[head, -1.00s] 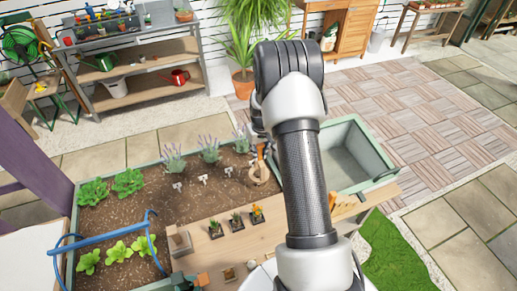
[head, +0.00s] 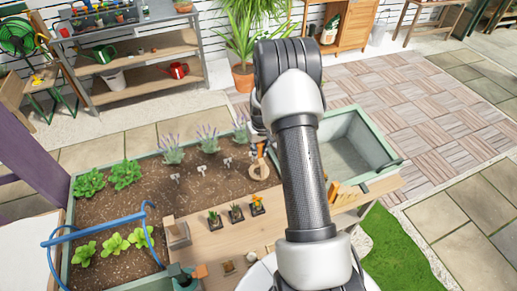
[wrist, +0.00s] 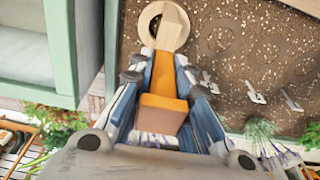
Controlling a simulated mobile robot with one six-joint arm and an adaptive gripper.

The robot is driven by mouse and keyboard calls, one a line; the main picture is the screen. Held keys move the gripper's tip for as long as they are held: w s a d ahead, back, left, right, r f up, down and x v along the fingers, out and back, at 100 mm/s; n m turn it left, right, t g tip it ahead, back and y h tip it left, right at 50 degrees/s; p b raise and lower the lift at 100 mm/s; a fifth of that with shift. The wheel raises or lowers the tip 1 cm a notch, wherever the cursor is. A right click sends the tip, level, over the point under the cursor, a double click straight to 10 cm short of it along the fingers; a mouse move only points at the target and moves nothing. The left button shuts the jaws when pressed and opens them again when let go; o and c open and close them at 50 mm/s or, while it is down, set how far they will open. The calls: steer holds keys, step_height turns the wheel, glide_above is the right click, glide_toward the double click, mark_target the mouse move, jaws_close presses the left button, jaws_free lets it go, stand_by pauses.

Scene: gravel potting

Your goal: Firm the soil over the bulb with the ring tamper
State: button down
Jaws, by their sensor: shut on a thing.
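My gripper (wrist: 163,85) is shut on the orange and wooden handle of the ring tamper (wrist: 176,20). The tamper's pale wooden ring shows beyond the fingertips, at the soil's edge in the wrist view. In the head view the ring tamper (head: 259,170) is over the right end of the planting bed, beside my arm, which hides most of the gripper. I cannot tell whether the ring touches the soil (wrist: 235,20). Faint round marks show in the soil beside it. No bulb is visible.
Lavender plants (head: 208,140) and small white labels (head: 201,170) stand left of the tamper. A wooden board (head: 215,245) with several small pots lies in front. A green-rimmed empty bin (head: 350,150) is on the right.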

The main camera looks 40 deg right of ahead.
steer(key=shift+s+f+b, duration=0.1)
steer(key=shift+f+b, duration=0.55)
steer(key=shift+f, duration=0.1)
stand_by(1.6)
steer(key=shift+r, duration=0.1)
steer(key=shift+r+p, duration=2.95)
steer(key=shift+r, duration=2.1)
steer(key=shift+f, duration=0.1)
steer(key=s+a+r+n+b, duration=0.1)
steer(key=s+a, duration=0.3)
steer(key=a, duration=0.8)
steer(key=s+a+r+n+b, duration=0.2)
steer(key=s+a, duration=0.3)
steer(key=a, duration=0.8)
steer(key=shift+a+r+b, duration=0.2)
steer(key=shift+r+b, duration=0.2)
steer(key=shift+b, duration=0.5)
steer(key=shift+s, duration=0.1)
